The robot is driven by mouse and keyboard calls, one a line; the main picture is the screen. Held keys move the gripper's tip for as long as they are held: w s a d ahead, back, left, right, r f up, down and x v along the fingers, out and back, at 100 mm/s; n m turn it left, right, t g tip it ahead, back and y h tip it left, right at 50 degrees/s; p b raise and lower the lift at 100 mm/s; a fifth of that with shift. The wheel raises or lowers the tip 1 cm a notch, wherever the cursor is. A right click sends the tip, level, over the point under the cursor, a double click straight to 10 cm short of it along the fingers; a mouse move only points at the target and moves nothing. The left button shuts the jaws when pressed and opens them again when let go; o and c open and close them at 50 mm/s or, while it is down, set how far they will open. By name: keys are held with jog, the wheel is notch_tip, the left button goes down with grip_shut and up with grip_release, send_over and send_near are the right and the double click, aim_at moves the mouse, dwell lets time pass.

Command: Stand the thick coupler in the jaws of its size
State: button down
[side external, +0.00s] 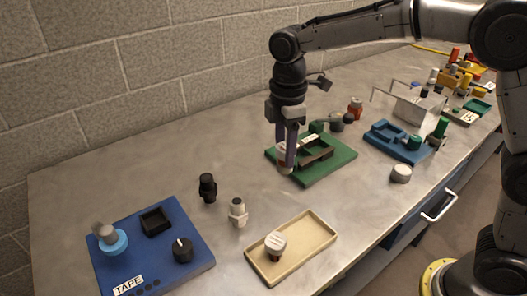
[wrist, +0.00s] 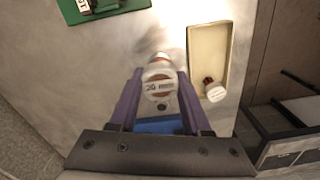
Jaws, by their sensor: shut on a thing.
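My gripper (side external: 287,155) has purple fingers and is shut on a coupler with a white, labelled cap and reddish-brown parts. In the wrist view, the held coupler (wrist: 158,80) sits between the fingertips, its cap facing the camera. In the side view it hangs at the left edge of the green jaw base (side external: 335,165); its height above the base is hard to tell. Dark jaws (side external: 316,153) on that base are partly hidden by my gripper. A corner of the green base (wrist: 122,5) shows at the wrist view's top left. A similar white-capped coupler (side external: 275,242) lies in the tan tray.
The tan tray (side external: 318,228) lies at the front. A blue TAPE board (side external: 185,225) is at left, with black (side external: 208,187) and white (side external: 238,211) fittings between. A blue fixture (side external: 383,134), grey cap (side external: 401,173) and wire-handled bin (side external: 408,110) stand right. The left-back table is clear.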

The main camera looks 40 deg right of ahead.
jog(key=s+d+r, duration=0.2)
jog(key=s+d, duration=0.1)
jog(key=d, duration=0.6)
jog(key=s+d+r, duration=0.2)
jog(key=s+d, duration=0.1)
jog(key=d, duration=0.6)
jog(key=w+f, duration=0.3)
jog(key=w, duration=0.1)
jog(key=w+d+f, duration=0.1)
jog(key=w+f, duration=0.2)
jog(key=w, duration=0.2)
jog(key=w+d+f, duration=0.1)
jog(key=w+f, duration=0.3)
jog(key=w, duration=0.1)
jog(key=shift+f, duration=1.6)
jog(key=shift+c, duration=1.8)
grip_release()
jog(key=shift+f, duration=0.15)
